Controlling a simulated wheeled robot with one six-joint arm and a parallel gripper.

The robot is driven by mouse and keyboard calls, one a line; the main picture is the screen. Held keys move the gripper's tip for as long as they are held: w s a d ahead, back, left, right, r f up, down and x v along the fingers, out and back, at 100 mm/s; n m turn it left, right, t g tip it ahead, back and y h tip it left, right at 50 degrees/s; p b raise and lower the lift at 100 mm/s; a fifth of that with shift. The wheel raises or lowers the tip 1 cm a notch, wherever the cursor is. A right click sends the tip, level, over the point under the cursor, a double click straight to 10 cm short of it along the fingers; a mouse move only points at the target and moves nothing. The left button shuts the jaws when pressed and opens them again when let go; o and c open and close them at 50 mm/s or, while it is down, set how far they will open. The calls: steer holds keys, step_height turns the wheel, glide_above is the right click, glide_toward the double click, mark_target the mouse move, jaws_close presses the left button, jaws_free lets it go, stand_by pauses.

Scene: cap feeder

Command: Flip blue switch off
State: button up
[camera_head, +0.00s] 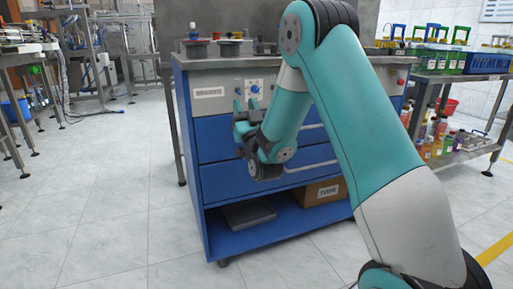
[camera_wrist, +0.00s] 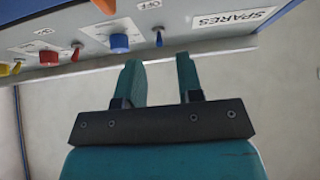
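The blue switch (camera_wrist: 159,40) is a small lever on the light panel, between a blue knob (camera_wrist: 120,43) and the SPARES label in the wrist view. An OFF label (camera_wrist: 149,4) is beside it. In the head view the switch (camera_head: 238,91) is small, left of the blue knob (camera_head: 255,89). My gripper (camera_wrist: 159,60) has two teal fingers spread apart with nothing between them. The switch appears in line with the gap, just beyond the fingertips, with no clear contact. In the head view my gripper (camera_head: 240,108) is just below the switch in the picture.
The SPARES label (camera_wrist: 232,18) is on the other side. The blue cabinet (camera_head: 220,185) has drawers below; open floor (camera_head: 110,190) lies to the left.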

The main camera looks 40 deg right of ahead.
steer(key=b+v, duration=1.3)
steer(key=b, duration=0.1)
steer(key=shift+s+f+b, duration=0.25)
steer(key=shift+f+b, duration=0.05)
steer(key=shift+f, duration=0.05)
